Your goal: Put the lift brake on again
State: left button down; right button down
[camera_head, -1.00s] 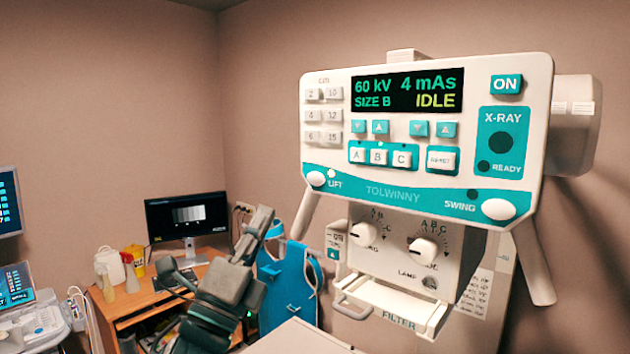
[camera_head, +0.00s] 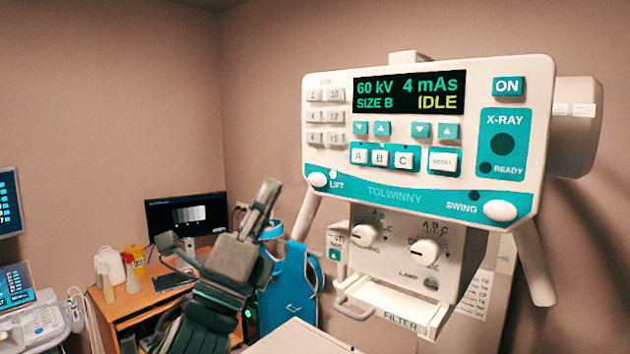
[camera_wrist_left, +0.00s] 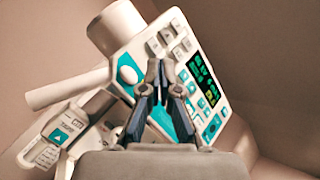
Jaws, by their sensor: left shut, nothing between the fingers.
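The white oval LIFT button (camera_head: 317,179) is at the lower left corner of the white and teal control panel (camera_head: 380,196). A small pale lamp (camera_head: 332,174) sits beside it. In the left wrist view the LIFT button (camera_wrist_left: 128,75) shows left of the fingertips. My left gripper (camera_head: 271,186) is shut and empty, fingers pointing up, left of the panel and apart from the button in the picture. In the left wrist view its fingertips (camera_wrist_left: 162,68) overlap the panel face; I cannot tell their distance from it. My right gripper is not in view.
A matching SWING button (camera_head: 500,210) with a dark lamp is at the panel's lower right. The display (camera_head: 409,93) reads IDLE. Slanted white handles (camera_head: 306,215) flank the knob box and FILTER tray (camera_head: 415,318) below. A desk with a monitor (camera_head: 187,214) stands behind my arm.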

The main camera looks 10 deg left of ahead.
aim_at(317, 180)
pick_arm(q)
jog(key=w+d+p, duration=0.1)
jog(key=w+d, duration=0.2)
jog(key=w, duration=0.2)
jog(key=shift+w+d, duration=0.2)
jog(key=shift+d, duration=0.15)
jog(key=shift+w+r, duration=0.1)
dwell(1.1)
jog(key=shift+w+d+p, duration=0.1)
jog(key=shift+d+p, duration=0.05)
jog(key=shift+p, duration=0.2)
jog(key=shift+d, duration=0.1)
jog(key=shift+w+d, duration=0.15)
jog(key=shift+w, duration=0.25)
dwell(0.4)
dwell(0.4)
jog(key=shift+s+a, duration=0.4)
jog(key=shift+s, duration=0.3)
